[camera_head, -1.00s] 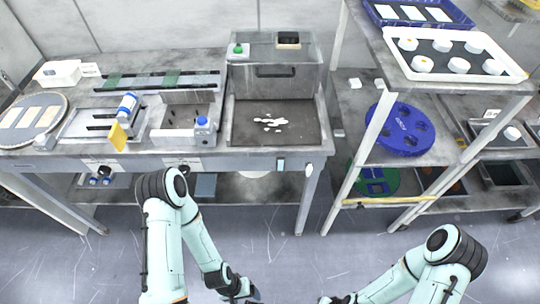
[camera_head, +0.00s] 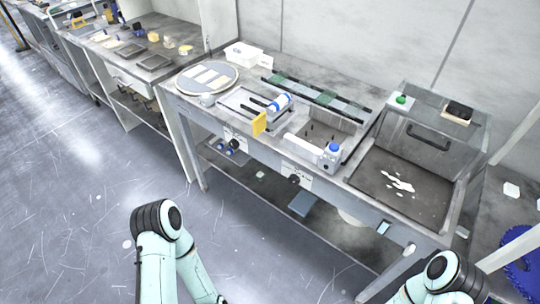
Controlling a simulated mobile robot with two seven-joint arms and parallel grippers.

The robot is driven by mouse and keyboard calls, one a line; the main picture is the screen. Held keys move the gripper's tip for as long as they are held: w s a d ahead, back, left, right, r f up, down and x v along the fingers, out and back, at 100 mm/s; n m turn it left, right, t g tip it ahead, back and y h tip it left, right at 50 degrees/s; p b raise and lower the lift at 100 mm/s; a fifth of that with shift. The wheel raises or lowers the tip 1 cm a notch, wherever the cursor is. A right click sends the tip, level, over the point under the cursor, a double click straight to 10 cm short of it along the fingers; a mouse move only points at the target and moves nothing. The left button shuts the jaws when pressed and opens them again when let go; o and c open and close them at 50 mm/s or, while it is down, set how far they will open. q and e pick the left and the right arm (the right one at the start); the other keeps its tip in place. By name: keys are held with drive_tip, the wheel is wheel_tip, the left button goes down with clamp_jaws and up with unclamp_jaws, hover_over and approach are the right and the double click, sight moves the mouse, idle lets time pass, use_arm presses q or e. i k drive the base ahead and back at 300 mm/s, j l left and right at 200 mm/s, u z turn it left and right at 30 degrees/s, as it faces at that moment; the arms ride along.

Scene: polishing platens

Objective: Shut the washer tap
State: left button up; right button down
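A bench (camera_head: 345,185) runs diagonally across the picture. Its front panel bears a black round knob (camera_head: 294,180) on a white label plate below the blue-capped bottle, and another dark knob (camera_head: 234,143) on a plate further left. Either may be the washer tap; I cannot tell which, nor whether it is turned on or off.
On the bench are a round platen (camera_head: 207,77), a yellow card (camera_head: 259,124), a blue-capped bottle (camera_head: 331,155) and a hooded basin (camera_head: 407,185) with white spots. Another bench (camera_head: 130,50) stands at the upper left.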

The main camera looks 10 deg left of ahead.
sight(411, 248)
drive_tip(key=z, duration=1.35)
